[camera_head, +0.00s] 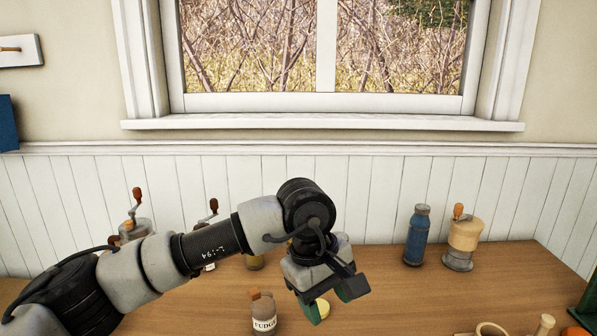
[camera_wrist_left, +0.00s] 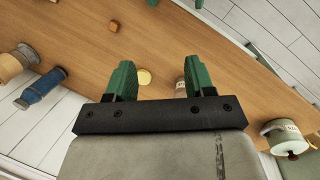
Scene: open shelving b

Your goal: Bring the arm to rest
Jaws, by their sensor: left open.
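My left arm comes in from the left in the head view and reaches over the wooden counter. My left gripper (camera_head: 331,306) points down over the counter, partly hidden behind its own body. The yellow thing also shows beside the fingers in the head view (camera_head: 323,308). A fudge jar (camera_head: 264,313) stands left of the gripper, apart from it. My right gripper is in neither view.
A blue bottle (camera_head: 417,236) and a wood-topped grinder (camera_head: 462,238) stand at the back right. Grinders (camera_head: 136,219) with cranks stand behind my arm. A mortar (camera_head: 490,329) sits at the front right. The panelled wall and window bound the counter behind.

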